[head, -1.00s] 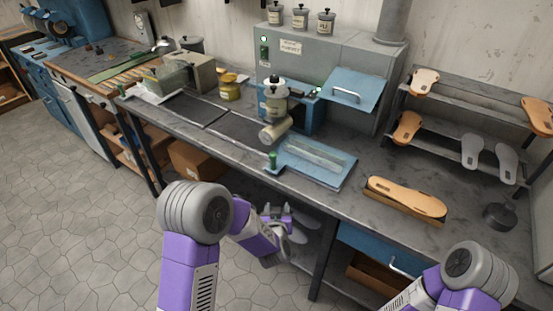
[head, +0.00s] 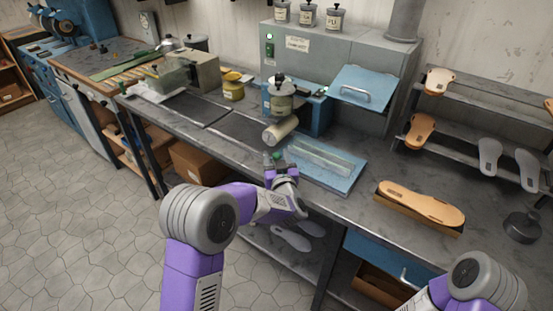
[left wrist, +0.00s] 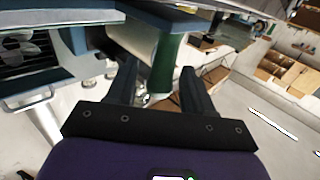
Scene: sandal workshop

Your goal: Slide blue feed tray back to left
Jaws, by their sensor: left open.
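The blue feed tray (head: 342,181) lies flat on the grey bench, right of the blue press and its pale roller (head: 281,131). A clear strip runs along its top. Its green knob (head: 277,156) stands at the tray's left end, partly hidden by my left gripper (head: 281,167). In the left wrist view the green knob (left wrist: 167,66) shows between the two spread fingers of my left gripper (left wrist: 158,78). The fingers are open, with a gap visible beside the knob. My right gripper is outside the frames; only part of that arm shows at lower right.
A tan sole (head: 420,202) lies on a block right of the tray. The grey press cabinet (head: 330,60) stands behind, its blue flap (head: 365,88) raised. Dark flat plates (head: 195,106) cover the bench to the left. A shoe rack (head: 465,135) stands at right.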

